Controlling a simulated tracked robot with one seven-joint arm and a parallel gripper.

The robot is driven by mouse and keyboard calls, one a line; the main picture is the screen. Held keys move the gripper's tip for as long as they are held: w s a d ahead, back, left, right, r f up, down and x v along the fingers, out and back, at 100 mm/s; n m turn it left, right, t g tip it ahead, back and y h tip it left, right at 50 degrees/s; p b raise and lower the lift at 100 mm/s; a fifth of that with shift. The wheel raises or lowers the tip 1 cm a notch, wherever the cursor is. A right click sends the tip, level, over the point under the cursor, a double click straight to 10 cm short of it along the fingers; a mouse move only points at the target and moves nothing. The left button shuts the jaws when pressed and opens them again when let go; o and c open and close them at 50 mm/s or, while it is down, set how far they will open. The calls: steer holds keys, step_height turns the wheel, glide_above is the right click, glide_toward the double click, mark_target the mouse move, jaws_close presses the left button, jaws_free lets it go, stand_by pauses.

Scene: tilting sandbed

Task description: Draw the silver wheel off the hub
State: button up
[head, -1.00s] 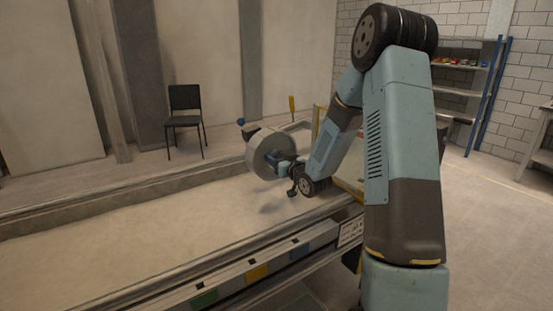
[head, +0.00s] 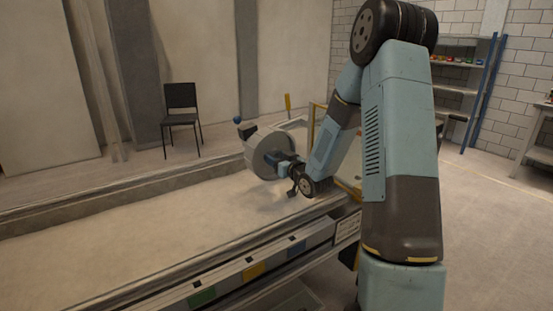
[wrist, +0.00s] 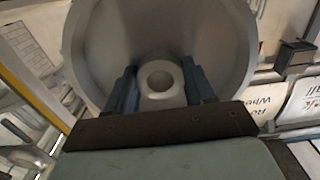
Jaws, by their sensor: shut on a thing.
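The silver wheel (head: 254,145) is a broad drum shape above the sandbed, near its right end in the head view. In the wrist view the wheel (wrist: 95,45) fills the upper middle, with its round ring-shaped boss (wrist: 160,82) at the centre. My gripper (head: 284,162) reaches to the wheel's near face. Its two blue fingers (wrist: 160,88) stand on either side of the boss, shut on it. The hub is hidden behind the wheel, so I cannot tell whether the wheel is still on it.
The sandbed (head: 120,228) lies open to the left, below the wheel. Its front rail carries green, yellow and blue patches (head: 254,271). A dark box (head: 246,130) and a yellow handle (head: 287,102) stand behind the wheel. A chair (head: 181,110) is beyond the bed.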

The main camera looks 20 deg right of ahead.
steer(key=v, duration=1.1)
steer(key=shift+s, duration=0.3)
stand_by(0.4)
